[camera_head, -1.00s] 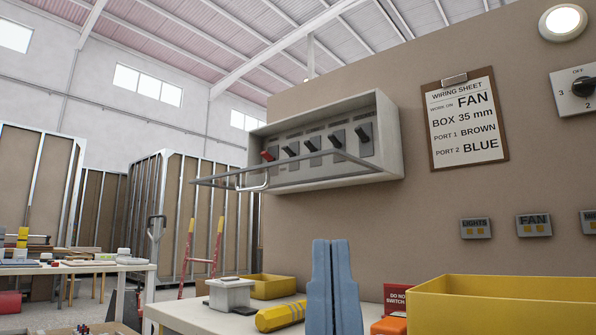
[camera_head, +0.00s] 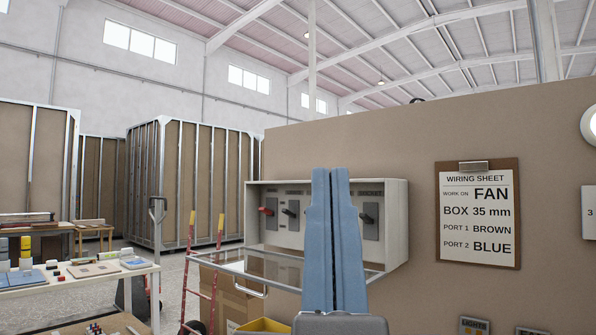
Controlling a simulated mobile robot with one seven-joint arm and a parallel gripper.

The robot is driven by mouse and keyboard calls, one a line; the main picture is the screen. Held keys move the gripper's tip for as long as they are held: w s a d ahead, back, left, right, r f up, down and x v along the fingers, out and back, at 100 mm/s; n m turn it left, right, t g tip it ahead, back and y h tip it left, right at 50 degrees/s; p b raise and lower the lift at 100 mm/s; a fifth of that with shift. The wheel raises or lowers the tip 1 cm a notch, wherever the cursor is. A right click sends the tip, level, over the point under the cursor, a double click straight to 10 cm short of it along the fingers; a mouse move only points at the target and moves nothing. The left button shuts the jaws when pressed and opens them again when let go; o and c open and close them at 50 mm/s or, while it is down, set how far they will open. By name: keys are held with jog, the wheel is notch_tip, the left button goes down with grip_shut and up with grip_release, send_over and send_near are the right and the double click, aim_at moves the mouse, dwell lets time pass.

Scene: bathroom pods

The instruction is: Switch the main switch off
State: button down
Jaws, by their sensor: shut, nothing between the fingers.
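A grey wall-mounted switch box (camera_head: 396,222) stands open, with a clear, framed cover (camera_head: 285,266) hinged out toward me at its lower edge. Inside is a row of switches. The leftmost has a red lever (camera_head: 266,212); the others have dark levers, such as the one beside it (camera_head: 291,212) and the rightmost one (camera_head: 367,218). The labels above them are too small to read. My blue gripper (camera_head: 330,173) points up in front of the box, right of the red lever. Its fingers are shut and empty and hide the middle switches. I cannot tell its distance from the box.
A wiring sheet on a clipboard (camera_head: 478,215) hangs right of the box. Below are a LIGHTS plate (camera_head: 474,326) and part of a yellow bin (camera_head: 263,326). A red ladder (camera_head: 203,270) and a cluttered table (camera_head: 85,277) stand to the left.

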notch_tip(320, 180, up, 19)
jog(key=p, duration=1.6)
jog(key=shift+p, duration=0.3)
jog(key=shift+w+a+r, duration=0.1)
